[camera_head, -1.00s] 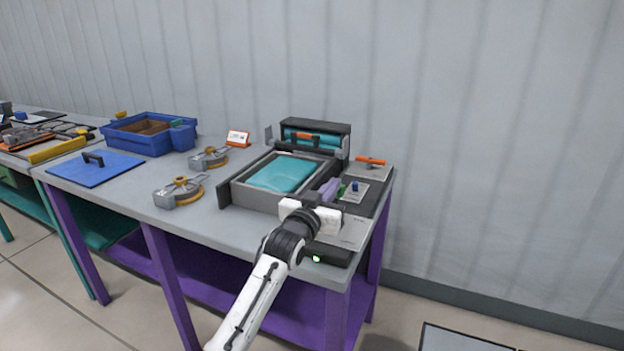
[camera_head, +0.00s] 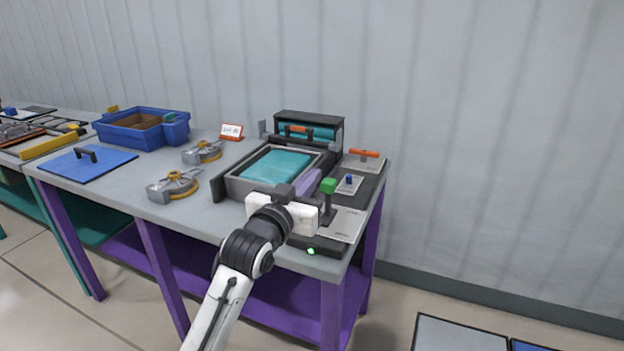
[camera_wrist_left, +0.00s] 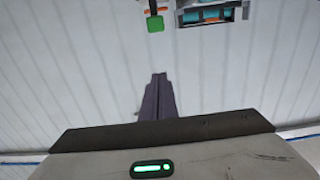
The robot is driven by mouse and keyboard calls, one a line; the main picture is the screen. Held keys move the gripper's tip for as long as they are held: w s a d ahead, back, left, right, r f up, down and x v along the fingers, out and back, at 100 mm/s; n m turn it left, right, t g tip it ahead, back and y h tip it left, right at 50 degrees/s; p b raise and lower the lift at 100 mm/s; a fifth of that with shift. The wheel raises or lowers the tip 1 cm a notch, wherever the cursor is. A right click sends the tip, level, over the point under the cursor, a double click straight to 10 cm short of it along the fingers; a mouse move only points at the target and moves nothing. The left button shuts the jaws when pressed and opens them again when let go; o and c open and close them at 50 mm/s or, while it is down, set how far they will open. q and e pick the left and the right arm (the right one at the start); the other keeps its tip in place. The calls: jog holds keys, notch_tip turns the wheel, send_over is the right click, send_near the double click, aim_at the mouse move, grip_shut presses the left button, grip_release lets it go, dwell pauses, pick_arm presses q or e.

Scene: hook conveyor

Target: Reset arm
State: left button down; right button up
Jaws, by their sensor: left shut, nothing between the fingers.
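My left gripper (camera_head: 309,182) reaches in from the lower left over the front right part of the workbench. Its fingers are closed together with nothing between them, and in the left wrist view they (camera_wrist_left: 158,98) show as one dark purple-grey wedge. A lever with a green knob (camera_head: 328,186) stands just right of the fingers, apart from them in the picture. The green knob also shows at the top of the left wrist view (camera_wrist_left: 155,23). My right gripper is not in view.
A grey tray with a teal surface (camera_head: 277,167) lies behind the gripper. An orange-handled lever (camera_head: 364,153), two grey-and-yellow round parts (camera_head: 173,184), a blue bin (camera_head: 142,130) and a blue lid (camera_head: 87,165) are on the bench (camera_head: 120,198). The air left of the arm is free.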

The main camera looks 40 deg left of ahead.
pick_arm(q)
jog(key=s+d+f+m+g+h, duration=0.15)
jog(key=s+d+f, duration=0.4)
jog(key=f, duration=0.55)
jog(key=s+d+f+m+g+h, duration=0.15)
jog(key=s+d+f+g, duration=0.35)
jog(key=f, duration=0.6)
jog(key=s+d+f+m+h, duration=0.15)
jog(key=s+d+f, duration=0.25)
jog(key=s+f, duration=0.5)
jog(key=s+d+f+g+h, duration=0.1)
jog(key=s+d+f+g, duration=0.1)
jog(key=s+d+f, duration=0.4)
jog(key=s+f, duration=0.3)
jog(key=s, duration=0.1)
jog(key=shift+f+g+h, duration=0.3)
jog(key=shift+g+h, duration=0.05)
jog(key=shift+s, duration=0.1)
